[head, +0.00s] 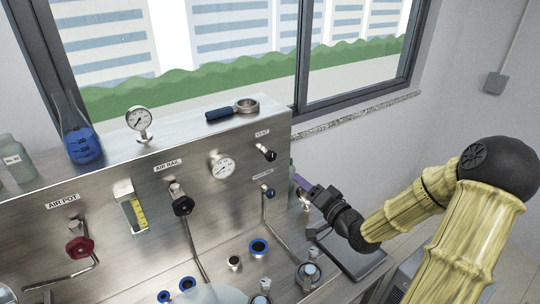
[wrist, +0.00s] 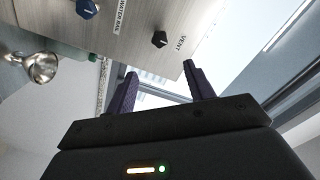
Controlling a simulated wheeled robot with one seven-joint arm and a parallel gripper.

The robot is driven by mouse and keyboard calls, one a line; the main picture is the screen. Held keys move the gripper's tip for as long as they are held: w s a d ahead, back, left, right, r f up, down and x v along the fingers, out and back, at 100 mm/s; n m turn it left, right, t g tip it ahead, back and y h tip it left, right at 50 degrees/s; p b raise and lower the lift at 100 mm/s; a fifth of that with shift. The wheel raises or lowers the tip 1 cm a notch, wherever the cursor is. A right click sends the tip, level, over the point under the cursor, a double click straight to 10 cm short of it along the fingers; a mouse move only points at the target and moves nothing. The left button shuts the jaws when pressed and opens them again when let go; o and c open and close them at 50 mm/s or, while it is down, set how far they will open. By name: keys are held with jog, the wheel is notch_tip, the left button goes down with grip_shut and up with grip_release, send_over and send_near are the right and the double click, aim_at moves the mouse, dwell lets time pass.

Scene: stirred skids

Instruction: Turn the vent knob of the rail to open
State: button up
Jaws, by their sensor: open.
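The vent knob (head: 270,155) is a small black knob below the VENT label at the right end of the steel panel. In the wrist view the black vent knob (wrist: 159,39) shows beyond the fingertips, roughly between them and apart from both. My gripper (head: 303,192) is to the right of the panel's end, lower than the vent knob in the head picture. In the wrist view my gripper (wrist: 160,70) has its two dark purple fingers spread, with nothing between them. The knob's exact pointer direction is too small to tell.
A blue knob (head: 268,192) sits below the vent knob; it also shows in the wrist view (wrist: 87,9). A gauge (head: 222,167), the black air rail knob (head: 183,205) and a red knob (head: 80,247) are further left. A blue-handled tool (head: 232,110) lies on top of the panel.

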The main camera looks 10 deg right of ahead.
aim_at(272, 157)
jog(key=p+x, duration=0.5)
jog(key=x, duration=1.1)
jog(key=shift+w+a+r+p, duration=0.1)
jog(key=shift+w+p, duration=0.2)
jog(key=shift+p, duration=0.1)
jog(key=shift+w+a, duration=0.15)
jog(key=shift+w, duration=0.25)
jog(key=shift+c, duration=0.2)
jog(key=c, duration=0.9)
